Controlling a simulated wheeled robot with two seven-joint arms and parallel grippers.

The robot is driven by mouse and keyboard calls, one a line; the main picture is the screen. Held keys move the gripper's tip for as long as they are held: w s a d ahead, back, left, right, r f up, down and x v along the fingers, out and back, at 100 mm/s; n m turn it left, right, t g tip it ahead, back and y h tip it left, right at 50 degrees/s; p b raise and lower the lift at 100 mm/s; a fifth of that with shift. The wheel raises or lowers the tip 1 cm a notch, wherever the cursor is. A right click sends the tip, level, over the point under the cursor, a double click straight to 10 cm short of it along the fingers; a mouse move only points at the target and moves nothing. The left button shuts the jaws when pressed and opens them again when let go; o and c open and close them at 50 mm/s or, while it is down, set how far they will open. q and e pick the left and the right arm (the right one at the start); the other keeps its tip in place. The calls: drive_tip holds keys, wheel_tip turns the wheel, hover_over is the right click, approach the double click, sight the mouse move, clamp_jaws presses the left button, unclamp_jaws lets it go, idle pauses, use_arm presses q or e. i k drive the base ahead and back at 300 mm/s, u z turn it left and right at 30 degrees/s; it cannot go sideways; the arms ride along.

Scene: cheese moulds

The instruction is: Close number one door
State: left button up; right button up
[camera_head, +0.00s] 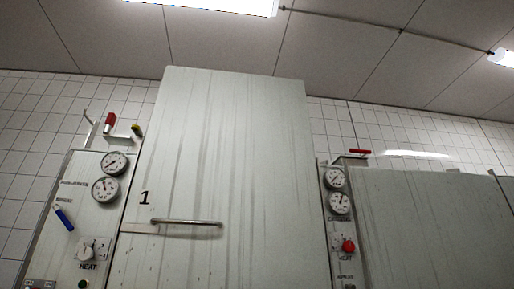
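The number one door (230,160) is a tall pale grey-green panel with dark vertical streaks, in the middle of the head view. A black "1" is marked on its left side. A horizontal metal bar handle (187,222) sits below the number, joined to a light plate at the left edge. The door's lower part is cut off by the picture's bottom edge. I cannot tell from this angle whether it stands open or shut. Neither of my grippers is in view.
A control panel with gauges (106,189) and a blue lever (64,217) stands left of the door. Another panel with gauges (340,203) and a red knob (348,246) stands right. A second door (430,225) is farther right. White tiled wall lies behind.

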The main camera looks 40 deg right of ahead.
sight(224, 194)
drive_tip(key=k, duration=0.3)
drive_tip(key=z, duration=0.9)
